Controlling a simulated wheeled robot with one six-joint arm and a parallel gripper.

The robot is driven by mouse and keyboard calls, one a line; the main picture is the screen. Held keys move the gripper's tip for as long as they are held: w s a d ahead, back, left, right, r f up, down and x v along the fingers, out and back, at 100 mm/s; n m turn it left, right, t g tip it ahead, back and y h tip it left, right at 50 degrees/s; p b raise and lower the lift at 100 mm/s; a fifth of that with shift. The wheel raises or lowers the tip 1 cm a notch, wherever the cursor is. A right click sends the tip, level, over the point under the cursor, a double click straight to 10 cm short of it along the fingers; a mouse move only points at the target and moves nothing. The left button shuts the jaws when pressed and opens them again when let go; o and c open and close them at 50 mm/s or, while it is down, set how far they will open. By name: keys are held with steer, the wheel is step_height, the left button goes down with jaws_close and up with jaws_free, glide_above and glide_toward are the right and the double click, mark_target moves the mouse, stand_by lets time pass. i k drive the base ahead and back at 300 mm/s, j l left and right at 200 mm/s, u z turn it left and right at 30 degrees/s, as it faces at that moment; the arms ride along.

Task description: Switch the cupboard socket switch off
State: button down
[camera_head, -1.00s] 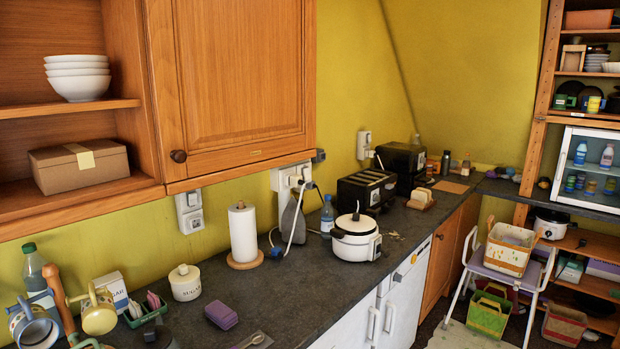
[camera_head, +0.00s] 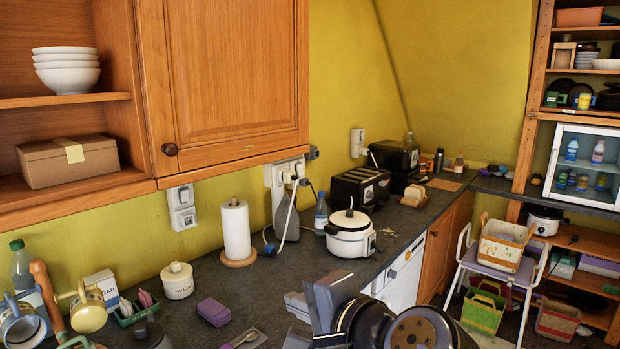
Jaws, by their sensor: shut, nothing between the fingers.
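Below the wall cupboard (camera_head: 235,85), a white socket unit (camera_head: 181,208) is on the yellow wall, with nothing plugged into its upper part that I can make out. A second, larger socket unit (camera_head: 284,176) to its right has plugs and cables in it. A third socket unit (camera_head: 357,142) is farther back. Switch positions are too small to tell. My gripper (camera_head: 297,304) is at the bottom centre, above the front of the counter. It is shut and empty, pointing left, well apart from every socket.
A white cable hangs before the middle sockets. The cupboard underside overhangs the wall.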

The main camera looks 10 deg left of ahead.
mark_target(300, 170)
steer(key=i, duration=0.5)
steer(key=i+l+u, duration=0.15)
steer(key=i, duration=0.9)
steer(key=i+l+u, duration=0.15)
steer(key=i, duration=0.35)
steer(key=i+l, duration=0.15)
steer(key=i, duration=0.35)
steer(key=j+u, duration=0.05)
